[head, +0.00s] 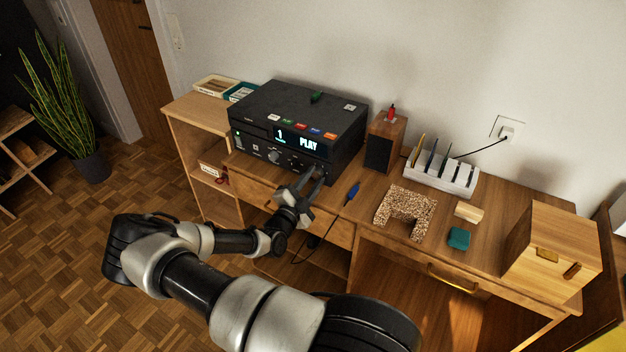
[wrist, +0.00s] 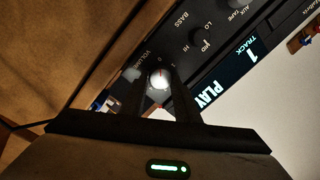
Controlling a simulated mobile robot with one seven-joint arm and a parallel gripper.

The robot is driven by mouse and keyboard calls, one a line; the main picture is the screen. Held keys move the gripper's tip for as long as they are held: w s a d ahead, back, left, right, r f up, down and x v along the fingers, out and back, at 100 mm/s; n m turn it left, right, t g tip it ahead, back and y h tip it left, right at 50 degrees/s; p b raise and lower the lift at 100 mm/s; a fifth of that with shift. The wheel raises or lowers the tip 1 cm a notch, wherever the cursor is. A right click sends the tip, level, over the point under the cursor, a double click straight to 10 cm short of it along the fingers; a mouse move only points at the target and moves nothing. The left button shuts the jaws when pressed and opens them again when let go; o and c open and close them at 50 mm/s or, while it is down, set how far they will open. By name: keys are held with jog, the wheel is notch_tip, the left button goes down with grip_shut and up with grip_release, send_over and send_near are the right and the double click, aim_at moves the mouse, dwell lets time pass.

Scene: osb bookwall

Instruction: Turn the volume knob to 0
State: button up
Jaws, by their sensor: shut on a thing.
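A black player (head: 297,120) stands on the wooden desk, its lit display (head: 296,139) reading "1 PLAY". The display also shows, tilted, in the wrist view (wrist: 226,76). My gripper (head: 314,176) is at the lower right of the player's front. In the wrist view my gripper's two fingers (wrist: 158,86) stand on either side of the pale, round volume knob (wrist: 158,78) and are shut on it. The word "VOLUME" is printed beside it. A small red mark shows near the knob's top. I cannot read its setting. In the head view my gripper hides the knob.
A wooden speaker (head: 385,141) stands just right of the player. A blue-handled tool (head: 352,193) lies near my gripper. Further right are a white rack (head: 441,176), a speckled U-shaped block (head: 405,209), a teal block (head: 459,238) and a wooden box (head: 553,249).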

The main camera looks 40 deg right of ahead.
jog(key=o, duration=1)
jog(key=shift+o, duration=0.2)
jog(key=v, duration=1.7)
jog(key=shift+a, duration=0.2)
jog(key=shift+s+f, duration=0.1)
